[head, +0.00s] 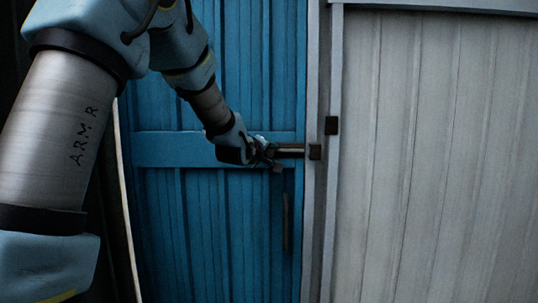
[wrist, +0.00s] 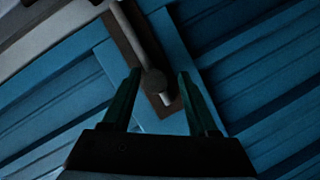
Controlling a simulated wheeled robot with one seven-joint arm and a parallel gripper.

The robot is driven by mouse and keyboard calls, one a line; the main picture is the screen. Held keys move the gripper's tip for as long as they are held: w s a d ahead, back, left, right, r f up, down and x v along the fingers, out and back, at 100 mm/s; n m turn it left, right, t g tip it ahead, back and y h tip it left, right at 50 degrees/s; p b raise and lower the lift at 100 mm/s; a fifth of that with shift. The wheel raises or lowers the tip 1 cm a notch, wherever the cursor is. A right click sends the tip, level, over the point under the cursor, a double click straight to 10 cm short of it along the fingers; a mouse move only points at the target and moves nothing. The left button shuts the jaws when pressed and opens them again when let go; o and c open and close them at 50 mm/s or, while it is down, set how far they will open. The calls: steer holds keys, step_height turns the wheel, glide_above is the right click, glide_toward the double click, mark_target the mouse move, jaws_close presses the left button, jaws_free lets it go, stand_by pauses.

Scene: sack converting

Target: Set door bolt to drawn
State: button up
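The blue door (head: 215,210) has a door bolt (head: 291,150) at its right edge, on the middle rail. The bolt's rod lies level and appears to reach a dark keeper (head: 315,152) on the grey frame; whether its tip is inside is too small to tell. My gripper (head: 267,151) is at the bolt's left end and partly hides it. In the wrist view, my gripper (wrist: 158,73) is open. The bolt (wrist: 133,32) sits on a brown plate, and its bent handle end (wrist: 164,97) shows between the two fingers, with visible gaps on both sides.
A vertical pull handle (head: 286,222) is on the door below the bolt. A small dark block (head: 331,125) is on the frame edge. A pale panelled wall (head: 435,160) fills the right side.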

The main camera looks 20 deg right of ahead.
steer(key=shift+s, duration=0.1)
steer(key=b+v, duration=0.3)
steer(key=v, duration=0.7)
steer(key=shift+s+a+b, duration=0.25)
steer(key=shift+b, duration=0.15)
steer(key=shift+r, duration=0.1)
steer(key=a+f+m+g+y, duration=0.25)
steer(key=a+f+y, duration=0.55)
steer(key=a+f, duration=1.05)
steer(key=s+a+f+m+g+y, duration=0.1)
steer(key=s+a+f+g, duration=0.2)
steer(key=s+a, duration=0.4)
steer(key=s+a+f+g+y, duration=0.1)
steer(key=s+a+f+g, duration=0.3)
steer(key=s+a, duration=0.3)
steer(key=shift+s+a+f+m+y, duration=0.35)
steer(key=shift+a+f, duration=0.15)
steer(key=shift+f, duration=0.25)
steer(key=shift+w, duration=0.1)
